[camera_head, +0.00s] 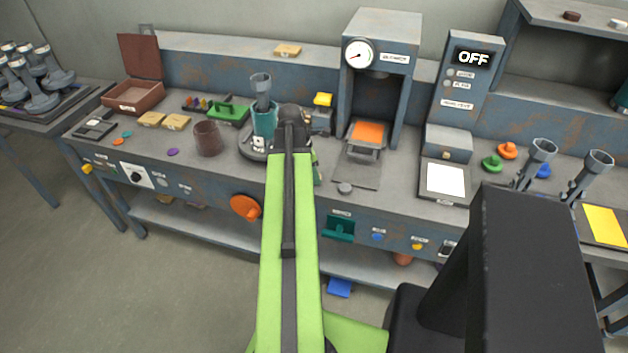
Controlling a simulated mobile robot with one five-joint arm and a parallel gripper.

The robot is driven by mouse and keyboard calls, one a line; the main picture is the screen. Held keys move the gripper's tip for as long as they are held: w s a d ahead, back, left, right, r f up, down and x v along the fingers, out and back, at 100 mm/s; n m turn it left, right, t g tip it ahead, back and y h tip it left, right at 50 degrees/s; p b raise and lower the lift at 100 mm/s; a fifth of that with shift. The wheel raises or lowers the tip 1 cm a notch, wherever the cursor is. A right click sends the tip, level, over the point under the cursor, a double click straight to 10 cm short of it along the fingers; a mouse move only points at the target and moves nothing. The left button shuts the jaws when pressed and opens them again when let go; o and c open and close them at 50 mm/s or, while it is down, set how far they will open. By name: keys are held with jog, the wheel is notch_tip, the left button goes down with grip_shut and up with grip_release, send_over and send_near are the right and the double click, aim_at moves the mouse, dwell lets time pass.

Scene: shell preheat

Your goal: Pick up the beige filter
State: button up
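No part is clearly marked as the beige filter. Small beige blocks lie on the bench at the left: one left block (151,119) and one right block (176,122), side by side and apart from any gripper. Another beige block (288,50) sits on the back ledge. I cannot tell whether any of these is the filter. My green arm reaches forward over the bench, with its dark end joint near the teal grinder-like device (264,120). My gripper's fingers are hidden behind the arm, so their state does not show.
A brown open box (134,96) and a brown cup (208,139) stand at the left. A press with a gauge (361,53) stands behind, right of my arm. A display unit (473,58) reads OFF. Bare bench shows between the cup and the front edge.

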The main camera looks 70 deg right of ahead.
grip_shut()
notch_tip(320, 180, up, 10)
jog(key=p, duration=1)
